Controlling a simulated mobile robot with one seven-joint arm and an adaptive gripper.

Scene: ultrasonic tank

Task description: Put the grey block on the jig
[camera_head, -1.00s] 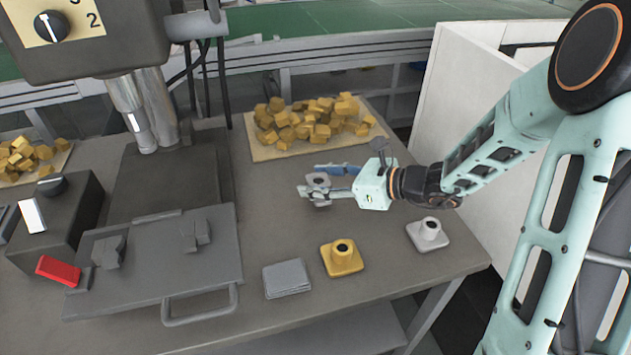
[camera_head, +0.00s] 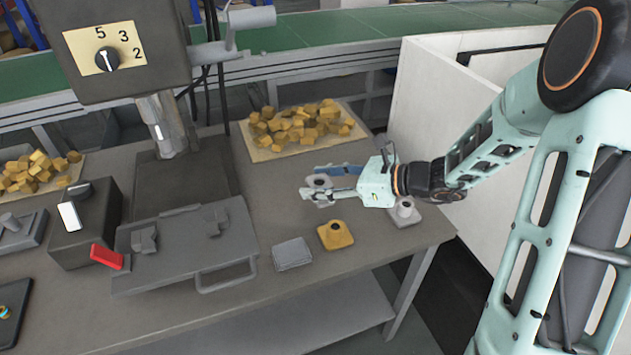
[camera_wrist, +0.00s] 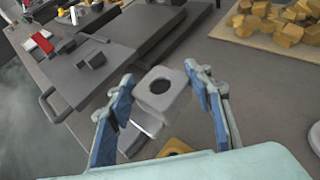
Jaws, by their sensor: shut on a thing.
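My gripper (camera_head: 318,190) is shut on a light grey block (camera_wrist: 160,88) with a round dark hole. In the wrist view, the block sits between the blue finger pads. In the head view, my gripper holds it above the right half of the table. What looks like the jig (camera_head: 180,265) is a flat dark grey plate with two small raised blocks and a front loop handle. It lies under the drill press, to the left of my gripper and apart from the held block.
A yellow block (camera_head: 335,236) and a stack of thin grey plates (camera_head: 292,253) lie right of the jig. Another light grey block (camera_head: 404,211) stands near the table's right edge. Yellow pieces (camera_head: 300,125) lie on a tray behind. A red lever (camera_head: 106,256) sits at the jig's left.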

